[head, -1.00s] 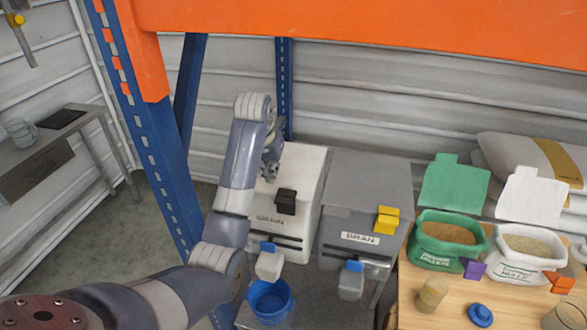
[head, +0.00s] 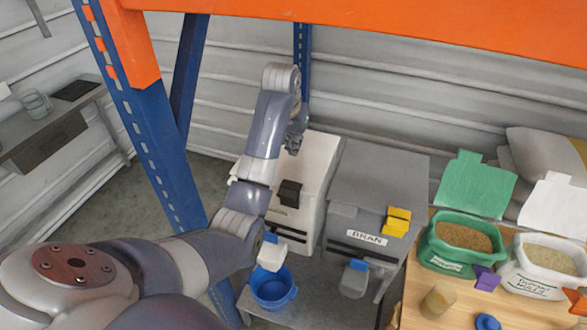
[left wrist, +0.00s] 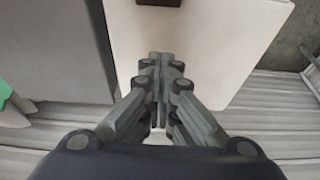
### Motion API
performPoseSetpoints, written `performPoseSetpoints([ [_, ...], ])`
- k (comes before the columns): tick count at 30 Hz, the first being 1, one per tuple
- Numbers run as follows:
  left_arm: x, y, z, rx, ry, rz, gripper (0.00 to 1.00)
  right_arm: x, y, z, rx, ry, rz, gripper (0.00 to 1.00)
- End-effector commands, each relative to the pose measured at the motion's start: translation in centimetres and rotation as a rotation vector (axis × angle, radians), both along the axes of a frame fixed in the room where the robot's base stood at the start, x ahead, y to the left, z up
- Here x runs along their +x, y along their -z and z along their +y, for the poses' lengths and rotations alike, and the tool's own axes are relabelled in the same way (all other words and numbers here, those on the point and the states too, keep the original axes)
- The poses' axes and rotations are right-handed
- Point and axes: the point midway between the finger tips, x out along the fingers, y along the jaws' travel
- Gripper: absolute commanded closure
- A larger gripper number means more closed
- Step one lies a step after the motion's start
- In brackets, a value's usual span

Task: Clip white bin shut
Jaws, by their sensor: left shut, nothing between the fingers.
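The white bin (head: 315,160) stands on a grey stand, left of the grey bin, with its top looking closed. A black clip (head: 289,193) sits at the top front edge of the white bin; its dark edge also shows at the top of the left wrist view (left wrist: 160,2). I cannot tell whether the clip is fastened. My left gripper (head: 294,143) is shut and empty over the back part of the white bin's top. In the left wrist view its fingertips (left wrist: 160,62) meet above the white top (left wrist: 220,40), apart from the clip. My right gripper is out of view.
The grey bin (head: 375,185) with a yellow clip (head: 397,221) stands close on the right. A blue bucket (head: 272,290) is below the white bin's spout. A blue rack post (head: 150,150) stands left.

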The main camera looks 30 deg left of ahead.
Motion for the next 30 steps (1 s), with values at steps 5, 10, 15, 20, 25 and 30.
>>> performPoseSetpoints([
  [5,0.8,2.7,0.2,-0.002,0.000,0.008,1.00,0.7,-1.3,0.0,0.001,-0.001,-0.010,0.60],
  [10,1.9,6.0,0.5,-0.002,0.000,0.007,1.00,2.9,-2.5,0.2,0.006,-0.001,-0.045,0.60],
  [15,2.8,8.6,0.7,-0.001,0.000,0.006,1.00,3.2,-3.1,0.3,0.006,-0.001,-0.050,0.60],
  [20,1.1,8.5,0.2,-0.001,0.001,0.003,1.00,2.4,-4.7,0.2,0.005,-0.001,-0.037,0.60],
  [25,-0.4,8.6,-0.1,-0.001,0.000,0.003,1.00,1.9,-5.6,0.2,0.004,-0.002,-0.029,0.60],
  [30,-0.9,8.7,-0.2,0.000,0.000,0.002,1.00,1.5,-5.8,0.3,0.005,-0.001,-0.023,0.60],
])
